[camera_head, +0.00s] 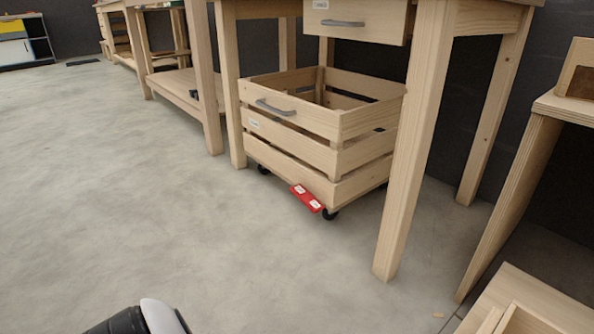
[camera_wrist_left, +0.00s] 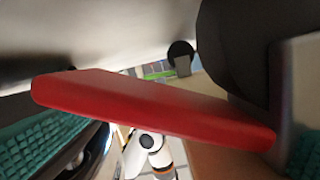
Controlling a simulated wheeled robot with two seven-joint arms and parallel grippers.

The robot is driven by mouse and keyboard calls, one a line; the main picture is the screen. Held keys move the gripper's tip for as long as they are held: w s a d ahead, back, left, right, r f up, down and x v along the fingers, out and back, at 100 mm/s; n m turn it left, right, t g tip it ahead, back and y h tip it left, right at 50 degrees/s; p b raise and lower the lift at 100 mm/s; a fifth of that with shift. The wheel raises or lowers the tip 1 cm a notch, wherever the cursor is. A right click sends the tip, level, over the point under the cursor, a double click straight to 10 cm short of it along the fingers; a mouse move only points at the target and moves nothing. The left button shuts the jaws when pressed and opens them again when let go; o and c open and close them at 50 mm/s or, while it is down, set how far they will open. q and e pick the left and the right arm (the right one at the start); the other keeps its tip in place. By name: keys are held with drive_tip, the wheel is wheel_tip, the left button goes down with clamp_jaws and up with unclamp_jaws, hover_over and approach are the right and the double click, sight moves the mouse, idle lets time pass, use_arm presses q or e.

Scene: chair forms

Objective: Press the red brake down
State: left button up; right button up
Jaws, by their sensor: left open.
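The red brake (camera_head: 307,198) is a flat red pedal with small white labels, low at the front corner of the wooden crate on wheels (camera_head: 290,153), beside a black caster. In the left wrist view the red brake (camera_wrist_left: 150,107) is very close and spans most of the picture as a slightly tilted bar. My left gripper (camera_wrist_left: 172,150) is open, with teal pads at both sides of that view. I cannot tell whether it touches the brake. The head view shows no gripper at the brake. My right gripper is out of view.
The crate stands under a wooden table, whose front leg (camera_head: 405,160) rises just right of it. A drawer (camera_head: 355,20) hangs above. A wooden stand (camera_head: 515,190) is at the right. The grey floor left of the crate is clear.

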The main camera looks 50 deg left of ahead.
use_arm(q)
drive_tip(key=shift+r+n, duration=0.35)
drive_tip(key=shift+n, duration=0.85)
drive_tip(key=a+p, duration=0.1)
drive_tip(key=a, duration=0.3)
drive_tip(key=a+p, duration=0.1)
drive_tip(key=a, duration=0.3)
drive_tip(key=a+r+p, duration=0.1)
drive_tip(key=a+p, duration=0.1)
drive_tip(key=a, duration=0.2)
drive_tip(key=shift+a, duration=0.1)
drive_tip(key=w+a+r+n+t+y+p, duration=0.15)
drive_tip(key=r+n+t+y+p, duration=0.35)
drive_tip(key=n+p, duration=0.75)
drive_tip(key=w+a+r+n+t+y+p, duration=0.1)
drive_tip(key=w+r+n+t+y+p, duration=0.2)
drive_tip(key=r+n+t+p, duration=0.65)
drive_tip(key=s+a+r+n+g+y+p, duration=0.2)
drive_tip(key=s+n+g+y+p, duration=0.2)
drive_tip(key=s+n+p, duration=0.4)
drive_tip(key=s+a+r+n+g+y+p, duration=0.2)
drive_tip(key=s+n+p, duration=0.5)
drive_tip(key=n+p, duration=0.5)
drive_tip(key=a+g+y+p, duration=0.1)
drive_tip(key=y+p, duration=0.1)
drive_tip(key=p, duration=0.5)
drive_tip(key=shift+s+n+g+y, duration=0.35)
drive_tip(key=shift+s+n+y, duration=0.05)
drive_tip(key=shift+a, duration=0.1)
